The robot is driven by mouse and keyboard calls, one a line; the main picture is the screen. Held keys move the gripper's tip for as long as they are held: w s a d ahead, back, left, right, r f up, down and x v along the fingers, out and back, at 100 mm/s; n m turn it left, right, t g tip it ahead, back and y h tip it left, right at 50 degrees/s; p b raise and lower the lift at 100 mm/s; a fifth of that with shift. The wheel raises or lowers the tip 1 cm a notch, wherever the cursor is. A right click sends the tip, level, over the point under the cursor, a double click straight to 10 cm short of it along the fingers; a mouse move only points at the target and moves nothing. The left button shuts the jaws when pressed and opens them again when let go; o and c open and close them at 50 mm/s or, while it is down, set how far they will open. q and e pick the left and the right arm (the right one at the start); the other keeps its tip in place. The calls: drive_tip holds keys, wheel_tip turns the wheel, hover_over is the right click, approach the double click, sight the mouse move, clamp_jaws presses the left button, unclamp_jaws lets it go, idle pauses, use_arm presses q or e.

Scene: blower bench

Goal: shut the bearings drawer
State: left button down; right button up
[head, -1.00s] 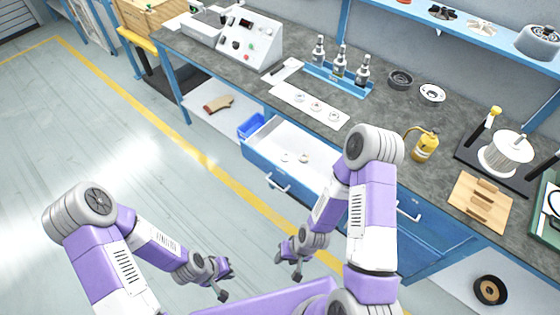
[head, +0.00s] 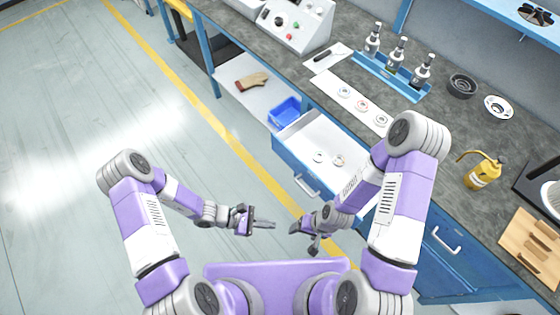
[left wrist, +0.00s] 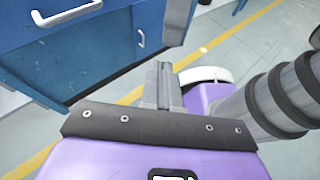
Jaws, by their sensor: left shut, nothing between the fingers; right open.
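The open bearings drawer (head: 294,166) sticks out from under the bench in the head view, with a blue front, a pale handle (head: 306,187) and a white inside. Two small ring-shaped bearings (head: 319,157) lie in it. My right arm hides part of its right side. My left gripper (head: 272,225) is shut and empty, in front of the drawer and apart from its handle. Its closed fingers (left wrist: 165,83) show in the left wrist view, beside blue furniture. My right gripper (head: 302,238) is open and empty, just right of the left one.
A blue bin (head: 285,112) and a brown glove-like item (head: 252,80) lie on the low shelf left of the drawer. A closed blue drawer with a handle (head: 447,240) is at the right. Bottles (head: 396,52) stand on the benchtop. The floor at left is clear.

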use_arm(q)
drive_tip(key=w+a+n+t+h, duration=0.2)
drive_tip(key=w+n+t, duration=0.45)
drive_tip(key=w, duration=0.25)
drive_tip(key=n+t+y+b, duration=0.1)
drive_tip(key=n+t, duration=0.2)
drive_tip(key=t, duration=0.3)
approach(286, 155)
drive_tip(key=b+x, duration=0.2)
drive_tip(key=x, duration=0.4)
drive_tip(key=shift+d+r+b, duration=0.15)
drive_tip(key=shift+r+b, duration=0.05)
drive_tip(key=shift+b, duration=0.2)
drive_tip(key=shift+w+d, duration=0.25)
